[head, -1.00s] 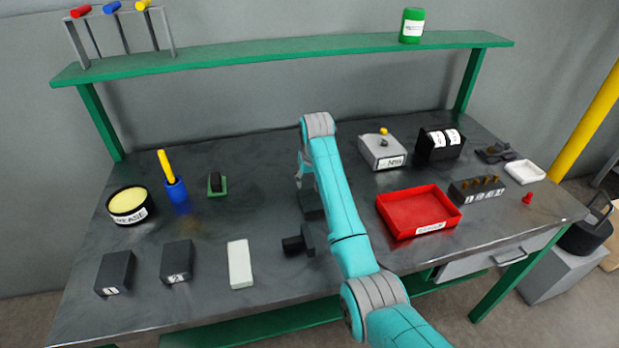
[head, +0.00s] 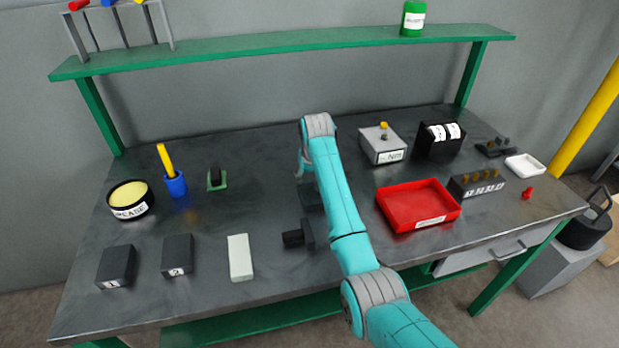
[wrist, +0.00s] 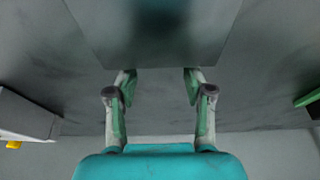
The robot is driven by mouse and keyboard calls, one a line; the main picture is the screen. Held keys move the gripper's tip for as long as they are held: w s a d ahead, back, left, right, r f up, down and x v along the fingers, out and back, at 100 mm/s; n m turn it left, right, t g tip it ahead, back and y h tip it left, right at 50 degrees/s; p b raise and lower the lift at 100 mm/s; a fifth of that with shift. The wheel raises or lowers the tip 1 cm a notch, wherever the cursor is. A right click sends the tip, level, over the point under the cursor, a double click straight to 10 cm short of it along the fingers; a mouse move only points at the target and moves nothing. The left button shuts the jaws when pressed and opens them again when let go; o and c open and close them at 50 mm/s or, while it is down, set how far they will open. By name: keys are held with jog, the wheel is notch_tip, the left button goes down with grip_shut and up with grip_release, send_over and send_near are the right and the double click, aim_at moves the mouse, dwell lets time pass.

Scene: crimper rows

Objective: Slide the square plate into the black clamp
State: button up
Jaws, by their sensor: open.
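A black device with a round knob on its left, which looks like the clamp (head: 304,236), sits near the front of the bench, just left of my arm.
Left of the clamp are a pale block (head: 240,257) and dark blocks (head: 177,255). A red tray (head: 400,222) lies right of my arm. A grey box with a yellow knob (head: 382,147) stands behind it. A green-based item (head: 217,180) stands left. Bench between is clear.

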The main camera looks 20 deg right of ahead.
jog(key=shift+r, duration=0.35)
jog(key=shift+s, duration=0.15)
jog(key=shift+s+f, duration=0.1)
jog(key=shift+s, duration=6.9)
